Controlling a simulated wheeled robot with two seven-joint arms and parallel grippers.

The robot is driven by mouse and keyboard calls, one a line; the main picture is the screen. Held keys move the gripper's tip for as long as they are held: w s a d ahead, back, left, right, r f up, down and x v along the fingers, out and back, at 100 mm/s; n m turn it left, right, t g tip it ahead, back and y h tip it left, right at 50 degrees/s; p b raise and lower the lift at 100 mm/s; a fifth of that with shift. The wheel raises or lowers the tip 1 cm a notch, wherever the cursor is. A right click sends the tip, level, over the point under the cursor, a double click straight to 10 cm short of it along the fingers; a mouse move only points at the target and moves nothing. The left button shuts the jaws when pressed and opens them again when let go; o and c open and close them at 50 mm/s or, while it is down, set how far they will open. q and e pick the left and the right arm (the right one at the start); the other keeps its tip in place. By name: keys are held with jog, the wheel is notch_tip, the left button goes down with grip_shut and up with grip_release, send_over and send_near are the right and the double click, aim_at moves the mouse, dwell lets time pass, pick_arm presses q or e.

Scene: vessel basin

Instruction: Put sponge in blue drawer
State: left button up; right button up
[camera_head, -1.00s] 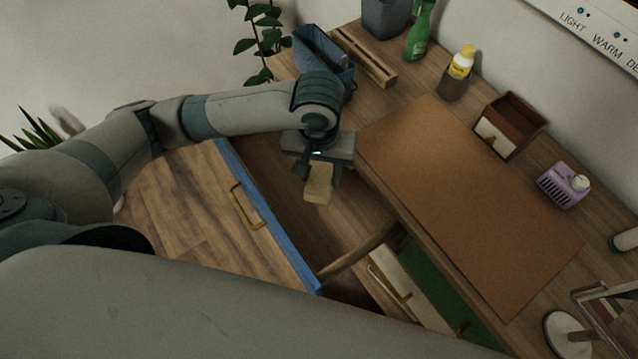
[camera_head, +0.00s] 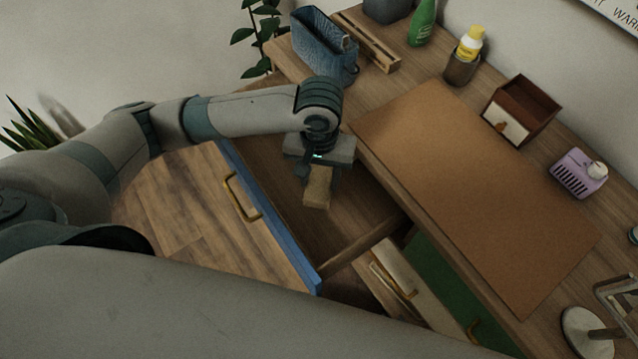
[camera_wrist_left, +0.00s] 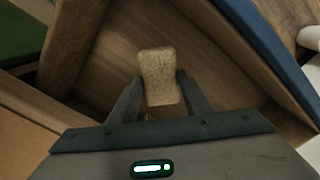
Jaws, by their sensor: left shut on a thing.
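The sponge (camera_head: 317,188) is a tan block held by my left gripper (camera_head: 314,176). In the left wrist view the sponge (camera_wrist_left: 158,76) sits between the two fingers of the left gripper (camera_wrist_left: 160,92), which is shut on it. The blue drawer (camera_head: 262,217) is pulled open, with a blue front edge and a brass handle. The sponge is over the drawer's open wooden interior; I cannot tell whether it touches the floor of the drawer. In the left wrist view the blue drawer front (camera_wrist_left: 270,45) runs along the upper right. My right gripper is not in view.
The desk holds a brown mat (camera_head: 470,185), a small wooden box (camera_head: 520,110), a purple item (camera_head: 578,175), a blue holder (camera_head: 322,45), a green bottle (camera_head: 423,22) and a cup with a yellow bottle (camera_head: 461,68). A white drawer (camera_head: 395,280) and a green one (camera_head: 440,285) are beside the blue drawer.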

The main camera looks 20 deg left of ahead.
aim_at(319, 183)
pick_arm(q)
jog(key=shift+f, duration=2.25)
jog(key=shift+f, duration=1.9)
jog(key=o, duration=1)
jog(key=shift+r, duration=0.1)
notch_tip(319, 183, up, 12)
jog(key=shift+f, duration=0.1)
